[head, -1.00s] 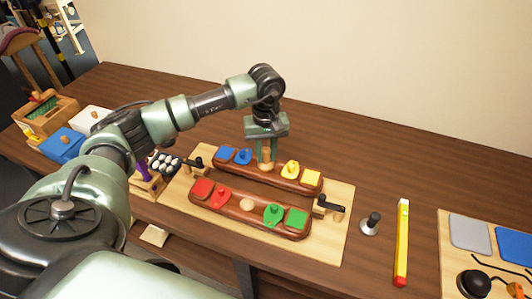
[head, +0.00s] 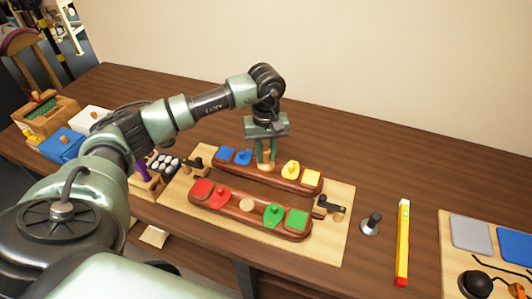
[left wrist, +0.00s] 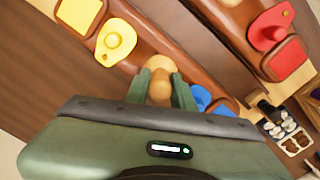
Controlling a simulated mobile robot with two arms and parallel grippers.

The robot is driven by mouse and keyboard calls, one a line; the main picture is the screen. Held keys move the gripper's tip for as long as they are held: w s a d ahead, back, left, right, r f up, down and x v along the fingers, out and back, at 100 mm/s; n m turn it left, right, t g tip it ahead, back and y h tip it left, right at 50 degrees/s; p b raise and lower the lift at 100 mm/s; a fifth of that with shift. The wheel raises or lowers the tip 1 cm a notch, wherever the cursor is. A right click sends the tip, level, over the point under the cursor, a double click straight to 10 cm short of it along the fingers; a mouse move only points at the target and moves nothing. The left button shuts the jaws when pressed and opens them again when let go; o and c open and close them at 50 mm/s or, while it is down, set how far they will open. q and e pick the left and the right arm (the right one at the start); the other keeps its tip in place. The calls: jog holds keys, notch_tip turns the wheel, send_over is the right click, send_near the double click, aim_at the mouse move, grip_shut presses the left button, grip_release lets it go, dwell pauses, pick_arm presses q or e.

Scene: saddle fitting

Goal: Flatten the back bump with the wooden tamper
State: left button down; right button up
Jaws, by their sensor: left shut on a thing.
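My left gripper (head: 265,149) is shut on the wooden tamper (head: 265,158), over the middle of the back brown bar (head: 277,174). In the left wrist view the tamper's rounded light wood top (left wrist: 160,64) shows between the green fingers. The tamper is roughly upright, at or just above the bar; I cannot tell if it presses on it. The back bump is hidden beneath the tamper and gripper. The front brown bar (head: 233,211) has a pale round bump (head: 247,205) at its middle. My right gripper is not in view.
Blue pieces (head: 243,157) and yellow pieces (head: 290,169) flank the tamper closely. Red pieces (head: 202,188) and green pieces (head: 297,219) sit on the front bar. Black clamps stand at the board's ends. A metal stamp (head: 371,224) and a yellow level (head: 402,240) lie to the right.

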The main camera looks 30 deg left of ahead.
pick_arm(q)
jog(key=shift+r+p, duration=1.2)
jog(key=shift+r, duration=1.3)
jog(key=shift+d, duration=0.1)
